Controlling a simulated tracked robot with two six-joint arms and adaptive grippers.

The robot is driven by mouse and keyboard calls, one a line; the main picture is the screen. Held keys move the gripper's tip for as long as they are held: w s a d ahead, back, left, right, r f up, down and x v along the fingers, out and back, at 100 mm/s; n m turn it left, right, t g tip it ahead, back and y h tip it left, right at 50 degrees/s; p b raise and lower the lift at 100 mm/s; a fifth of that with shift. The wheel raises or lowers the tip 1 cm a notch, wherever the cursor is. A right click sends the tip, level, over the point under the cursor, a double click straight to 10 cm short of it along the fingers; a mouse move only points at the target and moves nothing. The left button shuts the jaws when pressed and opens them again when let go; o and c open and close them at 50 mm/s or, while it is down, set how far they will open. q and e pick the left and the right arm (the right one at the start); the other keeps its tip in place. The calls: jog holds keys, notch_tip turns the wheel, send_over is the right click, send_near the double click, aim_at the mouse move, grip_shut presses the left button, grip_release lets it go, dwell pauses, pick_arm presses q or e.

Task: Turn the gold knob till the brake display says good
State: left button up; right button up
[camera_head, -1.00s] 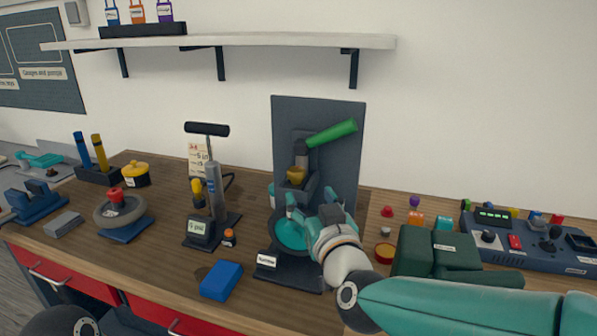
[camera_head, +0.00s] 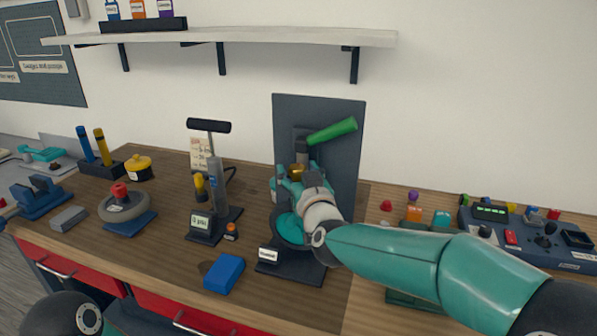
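The gold knob (camera_head: 297,170) sits on the dark brake stand, below the green lever (camera_head: 332,132) and in front of a dark upright panel (camera_head: 345,165). Only its top shows; the rest is hidden by my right gripper (camera_head: 288,176). The gripper is right at the knob, but I cannot tell whether its fingers touch or close on it. A teal disc (camera_head: 288,228) shows below my gripper at the stand's base. I cannot make out a brake display reading good. My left gripper is out of view.
A pump with a small display (camera_head: 201,222) stands left of the stand. A blue block (camera_head: 224,273) lies at the front. A control box with a green-lit screen (camera_head: 490,211) stands at the right. A shelf (camera_head: 260,38) runs above.

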jog(key=c, duration=1)
jog(key=shift+a+r+m+h+p, duration=0.1)
jog(key=shift+m+h+p, duration=0.2)
jog(key=shift+h+p, duration=0.3)
jog(key=m+h+p, duration=0.1)
jog(key=p, duration=0.1)
jog(key=m+h+p, duration=0.1)
jog(key=h+p, duration=0.1)
jog(key=shift+a+r+t+h, duration=0.1)
jog(key=shift+a+t+h, duration=0.05)
jog(key=shift+t+h, duration=0.15)
jog(key=shift+f+m+g+h+p, duration=0.2)
jog(key=shift+m+g+h+p, duration=0.2)
jog(key=shift+m+h+p, duration=1.75)
jog(key=shift+n+h+b, duration=0.25)
jog(key=shift+h+b, duration=0.2)
jog(key=shift+b, duration=0.15)
jog(key=o, duration=1.2)
jog(key=shift+s+a, duration=0.1)
